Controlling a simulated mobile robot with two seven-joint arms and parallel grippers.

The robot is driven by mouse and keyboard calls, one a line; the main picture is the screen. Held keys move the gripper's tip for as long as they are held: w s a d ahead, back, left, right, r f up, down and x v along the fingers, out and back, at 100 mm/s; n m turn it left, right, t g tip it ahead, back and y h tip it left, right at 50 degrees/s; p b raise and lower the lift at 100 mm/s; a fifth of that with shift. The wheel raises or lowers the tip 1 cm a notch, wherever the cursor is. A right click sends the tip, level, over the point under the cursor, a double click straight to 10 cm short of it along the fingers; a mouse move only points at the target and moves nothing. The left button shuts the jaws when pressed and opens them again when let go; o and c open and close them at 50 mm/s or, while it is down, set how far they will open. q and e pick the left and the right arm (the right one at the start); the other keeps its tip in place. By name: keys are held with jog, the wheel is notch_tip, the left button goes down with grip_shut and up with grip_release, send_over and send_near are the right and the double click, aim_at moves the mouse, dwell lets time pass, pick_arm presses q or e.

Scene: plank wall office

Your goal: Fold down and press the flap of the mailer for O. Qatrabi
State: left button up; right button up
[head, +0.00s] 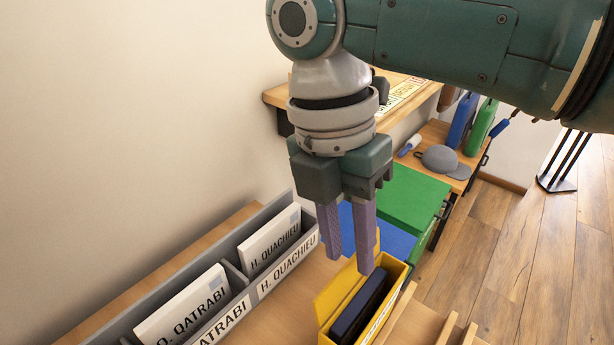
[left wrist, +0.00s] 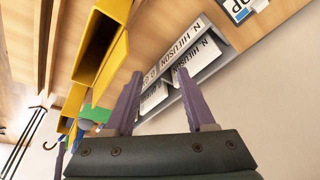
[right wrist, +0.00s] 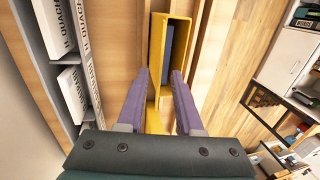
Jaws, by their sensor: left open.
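A yellow mailer (head: 323,309) stands upright and open below my right gripper, with a dark blue item (head: 359,307) in it. Its flap looks raised on the left side; the lettering on its right side is too small to read. The mailer shows in the right wrist view (right wrist: 184,28) beyond the fingertips. My right gripper (head: 348,258) points down, open and empty, above the mailer's far end. My left gripper (left wrist: 158,75) is open and empty beside a hollow yellow mailer (left wrist: 122,62), whose name I cannot see. A grey tray holds a white O. QATRABI card (head: 182,307).
The grey tray (head: 313,240) runs along the wall and also holds an H. QUACHIEU card (head: 268,243). Wooden slats (head: 412,325) stand right of the yellow mailer. Blue and green boxes (head: 412,207) lie behind it. In the left wrist view, N. HIEUSON cards (left wrist: 195,45) stand in a grey tray.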

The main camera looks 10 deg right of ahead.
aim_at(351, 274)
jog(key=shift+s+d+f, duration=0.1)
jog(key=shift+f, duration=0.65)
jog(key=shift+s+d+f, duration=0.1)
jog(key=shift+f, duration=0.6)
grip_shut()
dwell(0.3)
